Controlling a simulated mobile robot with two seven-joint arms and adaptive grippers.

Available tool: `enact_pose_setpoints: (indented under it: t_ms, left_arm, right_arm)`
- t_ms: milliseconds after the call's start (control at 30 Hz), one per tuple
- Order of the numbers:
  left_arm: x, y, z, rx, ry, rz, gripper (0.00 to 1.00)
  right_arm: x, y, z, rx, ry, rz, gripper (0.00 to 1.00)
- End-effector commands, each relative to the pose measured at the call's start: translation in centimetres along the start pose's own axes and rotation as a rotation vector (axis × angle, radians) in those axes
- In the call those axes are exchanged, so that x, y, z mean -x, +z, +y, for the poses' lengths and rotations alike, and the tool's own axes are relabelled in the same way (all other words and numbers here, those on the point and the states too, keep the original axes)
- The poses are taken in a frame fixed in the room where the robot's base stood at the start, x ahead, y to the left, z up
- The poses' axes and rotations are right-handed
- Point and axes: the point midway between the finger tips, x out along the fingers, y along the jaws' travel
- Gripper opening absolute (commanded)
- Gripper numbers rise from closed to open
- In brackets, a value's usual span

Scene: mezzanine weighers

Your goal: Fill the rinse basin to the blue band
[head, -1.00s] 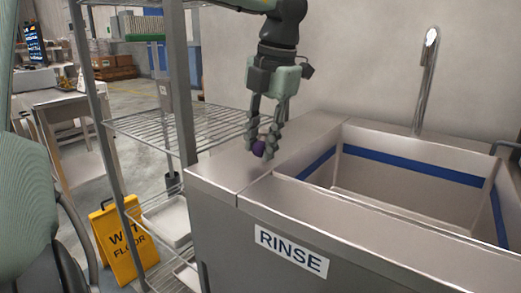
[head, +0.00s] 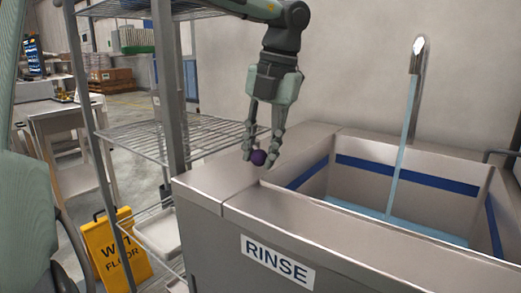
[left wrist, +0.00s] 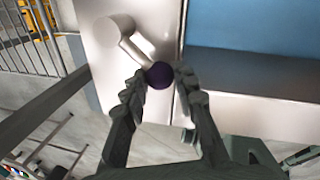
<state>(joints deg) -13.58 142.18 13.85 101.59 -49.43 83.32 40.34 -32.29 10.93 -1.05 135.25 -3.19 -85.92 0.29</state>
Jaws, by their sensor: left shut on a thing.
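The steel rinse basin (head: 330,225) stands at the right, marked RINSE on its front. A blue band (head: 408,174) runs around its inside walls. A stream of water (head: 407,145) falls from the spout (head: 418,52) into it. Blue water (head: 425,229) covers the bottom, below the band. It also shows in the left wrist view (left wrist: 255,25). My left gripper (head: 262,153) is shut on the purple ball knob (head: 258,158) of a tap lever. In the left wrist view the knob (left wrist: 160,75) sits between the fingertips, with the pale lever (left wrist: 130,42) beyond.
A wire shelf rack (head: 165,140) stands close on the left of the basin. A yellow wet floor sign (head: 115,250) stands on the floor beside it. A wall (head: 350,60) rises behind the basin. A table (head: 55,115) stands farther back left.

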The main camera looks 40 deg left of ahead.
Motion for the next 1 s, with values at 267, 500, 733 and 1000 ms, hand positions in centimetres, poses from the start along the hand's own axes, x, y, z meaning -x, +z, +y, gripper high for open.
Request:
enact_pose_setpoints:
  t_ms: [267, 500, 733, 1000]
  left_arm:
    - [0.1, 0.1, 0.0, -0.001, 0.000, -0.003, 0.49]
    - [0.1, 0.0, 0.0, -0.001, 0.000, -0.002, 0.49]
    - [2.4, 0.1, 0.0, -0.001, 0.001, -0.005, 0.49]
    - [8.1, 0.1, 0.0, 0.000, -0.002, -0.005, 0.49]
  right_arm:
    - [0.0, 0.0, 0.0, 0.000, 0.000, 0.000, 0.00]
    - [0.0, 0.1, 0.0, 0.000, 0.000, -0.002, 0.00]
    - [0.0, 0.1, 0.0, 0.000, 0.000, -0.002, 0.00]
    - [0.0, 0.1, 0.0, 0.000, 0.000, -0.001, 0.00]
